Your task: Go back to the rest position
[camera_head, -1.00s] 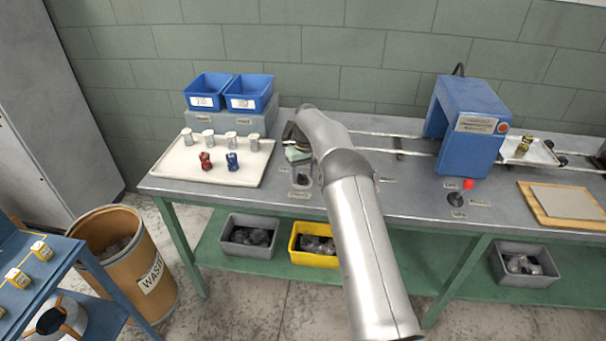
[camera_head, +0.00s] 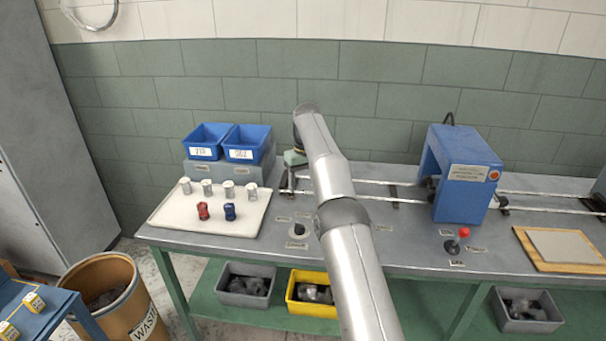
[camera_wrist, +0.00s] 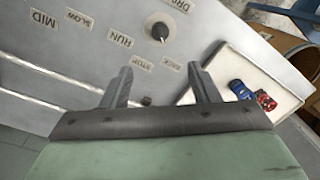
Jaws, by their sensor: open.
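My gripper, seen from its wrist, is open and empty, with its two fingers apart (camera_wrist: 160,88) above the grey bench top. In the head view my arm reaches over the bench, and a pale green part of my gripper (camera_head: 294,158) shows left of it near the rails; the fingertips are not clear there. A dial with a dark pointer (camera_wrist: 160,31) lies beyond the fingers in the wrist view, apart from them, with RUN, STOP and BACK labels nearby. The dial also shows in the head view (camera_head: 297,231).
A blue machine housing (camera_head: 462,180) straddles two rails (camera_head: 390,183). A white tray (camera_head: 165,219) holds several pale cylinders, a red part (camera_head: 203,211) and a blue part (camera_head: 230,212). Two blue bins (camera_head: 243,144) stand behind it. A red-knobbed lever (camera_head: 463,233) rises at right.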

